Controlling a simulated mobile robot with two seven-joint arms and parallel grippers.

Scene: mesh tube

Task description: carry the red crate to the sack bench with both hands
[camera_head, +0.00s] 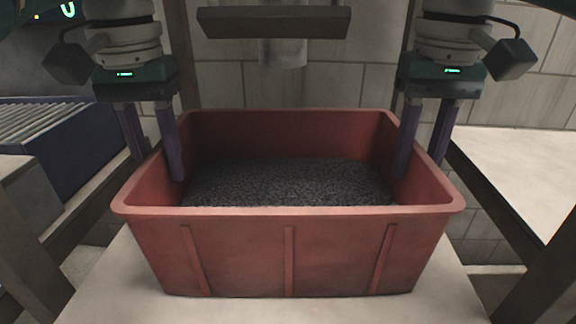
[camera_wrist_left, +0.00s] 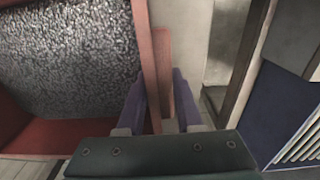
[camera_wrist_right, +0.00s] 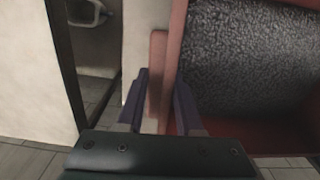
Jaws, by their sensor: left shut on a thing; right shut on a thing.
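The red crate (camera_head: 288,250) stands upright in the middle of the head view, on a pale surface. Dark grey grainy material (camera_head: 290,182) covers its floor. My left gripper (camera_head: 155,165) is shut on the crate's left wall, one finger inside and one outside. The left wrist view shows its fingers (camera_wrist_left: 160,100) on either side of the red rim. My right gripper (camera_head: 421,165) is shut on the right wall in the same way, and its fingers (camera_wrist_right: 163,100) straddle the rim in the right wrist view. I cannot tell which surface is the sack bench.
A roller conveyor (camera_head: 45,125) with dark blue sides is at the left. A pale tabletop (camera_head: 520,170) lies at the right. The pale surface (camera_head: 275,308) under the crate shows in front of it. A tiled wall (camera_head: 340,85) and a dark wooden beam (camera_head: 273,22) are behind.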

